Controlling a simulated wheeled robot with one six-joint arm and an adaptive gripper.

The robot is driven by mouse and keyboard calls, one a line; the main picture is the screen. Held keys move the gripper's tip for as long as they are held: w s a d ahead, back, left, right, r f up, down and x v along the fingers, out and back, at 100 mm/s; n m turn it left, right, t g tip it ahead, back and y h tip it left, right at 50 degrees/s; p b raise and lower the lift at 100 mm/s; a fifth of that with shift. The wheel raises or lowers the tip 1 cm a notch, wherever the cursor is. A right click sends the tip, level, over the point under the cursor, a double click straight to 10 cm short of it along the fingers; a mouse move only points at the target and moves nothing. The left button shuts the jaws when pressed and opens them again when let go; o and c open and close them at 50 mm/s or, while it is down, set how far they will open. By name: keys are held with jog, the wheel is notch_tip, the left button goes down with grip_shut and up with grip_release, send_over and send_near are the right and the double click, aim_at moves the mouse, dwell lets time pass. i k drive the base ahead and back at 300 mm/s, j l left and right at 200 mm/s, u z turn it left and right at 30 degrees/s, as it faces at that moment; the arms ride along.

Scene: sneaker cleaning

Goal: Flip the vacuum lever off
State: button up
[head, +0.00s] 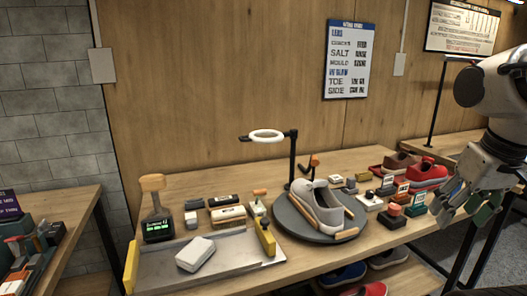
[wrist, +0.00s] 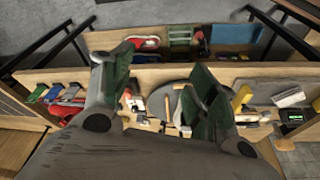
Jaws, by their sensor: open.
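No part is clearly marked as the vacuum lever, and I cannot tell its setting. An orange-brown handle (head: 314,161) stands upright behind the grey shoe (head: 322,207) on the round turntable (head: 288,217); it may be the lever. A dark device with a green display (head: 158,227) and a wooden knob on its neck stands at the left of the bench. My gripper (head: 464,210) is open and empty at the bench's right end, apart from the handle. In the wrist view my gripper (wrist: 160,65) has its fingers wide apart above the bench, hiding part of it.
A ring lamp (head: 266,136) on a post rises behind the turntable. A metal tray (head: 225,252) with a white block (head: 195,254) lies at front left. Red shoes (head: 426,172) and small boxes crowd the right side near my gripper. More shoes lie on the shelf below.

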aim_at(259, 193)
jog(key=j+u, duration=0.15)
jog(key=j, duration=0.5)
jog(key=j+u, duration=0.1)
jog(key=j, duration=0.6)
jog(key=i+j+u, duration=0.15)
jog(key=j, duration=0.5)
